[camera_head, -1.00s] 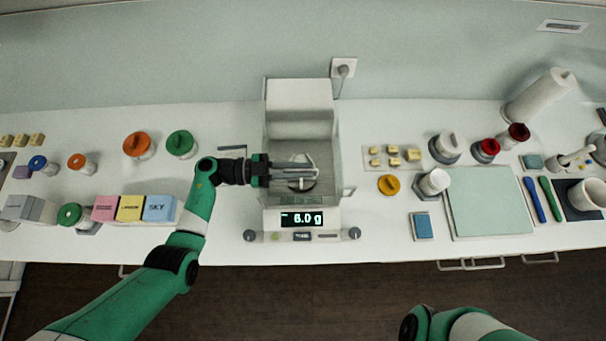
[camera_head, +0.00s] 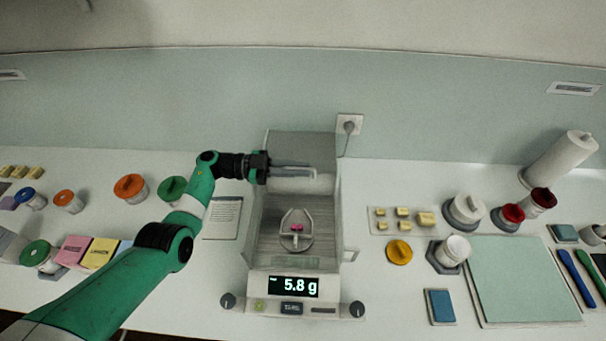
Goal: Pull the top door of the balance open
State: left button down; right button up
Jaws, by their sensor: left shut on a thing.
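The balance (camera_head: 258,293) stands mid-bench, its lit display (camera_head: 293,286) reading 5.8 g. Its glass chamber shows a round pan (camera_head: 296,243) with a wire cradle and a small pink item (camera_head: 296,228) on it. The top door is clear and hard to make out; its edge seems to lie at my left gripper, near the back of the chamber. My left gripper (camera_head: 293,172) reaches in from the left over the chamber's rear and is shut on what looks like the top door's handle. The fingers hide the grip itself. My right gripper is out of view.
A printed card (camera_head: 222,218) lies left of the balance, near green-lidded (camera_head: 173,188) and orange-lidded (camera_head: 130,187) jars. A wall socket (camera_head: 349,126) is behind.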

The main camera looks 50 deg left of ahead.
pick_arm(q)
jog(key=c, duration=0.9)
grip_release()
jog(key=b+v, duration=0.1)
jog(key=v, duration=1)
jog(key=shift+s+a, duration=0.15)
jog(key=shift+s, duration=0.1)
